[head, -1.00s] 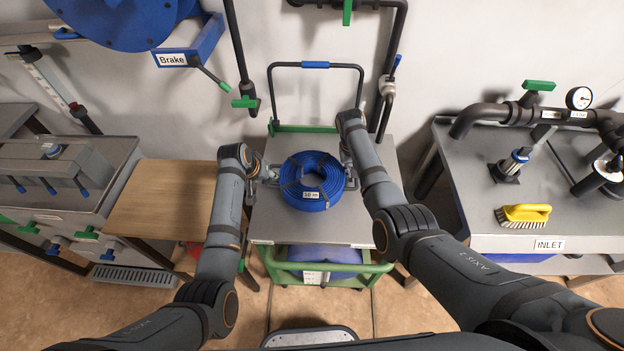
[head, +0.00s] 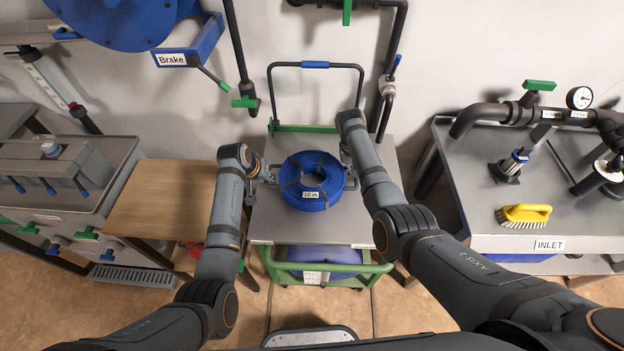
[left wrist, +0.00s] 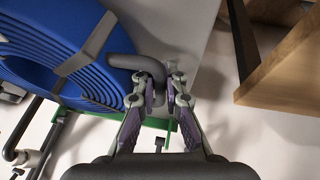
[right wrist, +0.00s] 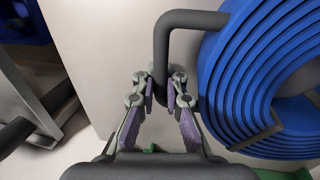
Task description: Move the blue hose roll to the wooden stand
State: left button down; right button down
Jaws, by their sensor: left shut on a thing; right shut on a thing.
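The blue hose roll (head: 300,172) is a flat coil with a white "10 m" label, over the grey top of the green trolley in the head view. I cannot tell whether it touches that top. Grey bar handles stick out from its two sides. My left gripper (left wrist: 157,95) is shut on the left handle (left wrist: 118,62). My right gripper (right wrist: 163,90) is shut on the right handle (right wrist: 178,22). In the head view the forearms partly hide both grippers. The wooden stand (head: 160,200) is left of the trolley, its top bare.
The trolley (head: 300,228) has a push handle (head: 316,65) at the back and a blue item on its lower shelf. A grey bench with valves (head: 60,175) stands far left. The inlet bench (head: 480,215) at right holds pipes and a yellow brush (head: 523,214).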

pick_arm(q)
jog(key=shift+r, duration=0.15)
pick_arm(e)
jog(key=shift+w+r, duration=0.1)
jog(key=shift+r, duration=0.05)
